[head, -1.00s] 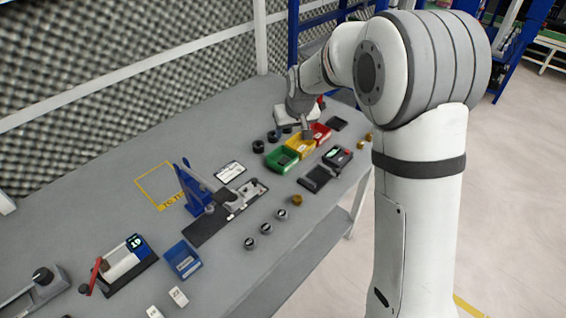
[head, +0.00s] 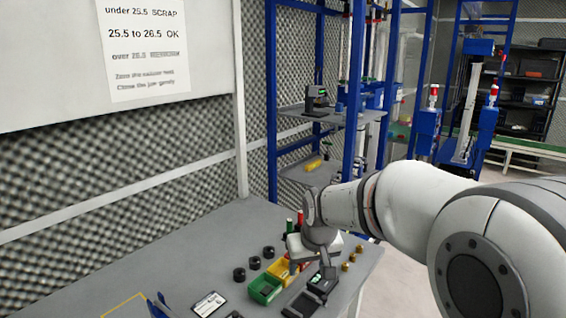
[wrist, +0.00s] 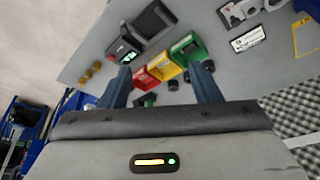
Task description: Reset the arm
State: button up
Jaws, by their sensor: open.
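My gripper (head: 328,270) is at the far end of the grey bench, above the bench top beside the coloured bins. In the wrist view its two blue-grey fingers (wrist: 160,82) stand well apart with nothing held between them. Beyond the fingers lie a red bin (wrist: 146,80), a yellow bin (wrist: 162,67) and a green bin (wrist: 188,47). In the head view the green bin (head: 264,289) and yellow bin (head: 280,270) show, while my gripper hides most of what is behind it. My arm reaches in from the right.
The grey bench (head: 190,262) has black rings (head: 254,263), a device with a lit green display (head: 322,281), brass pieces (head: 352,257) and a white card (head: 208,304). A foam wall stands behind. Blue shelving (head: 272,110) rises past the bench's far end.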

jog(key=s+d+m, duration=0.1)
jog(key=s+d, duration=0.2)
jog(key=s, duration=0.4)
jog(key=s+d+m, duration=0.1)
jog(key=s+d, duration=0.2)
jog(key=s, duration=0.4)
jog(key=s+d+g+h, duration=0.1)
jog(key=s+d, duration=0.2)
jog(key=s, duration=0.4)
jog(key=shift+s+d+r+m, duration=0.2)
jog(key=shift+s+m, duration=0.1)
jog(key=shift+m, duration=0.1)
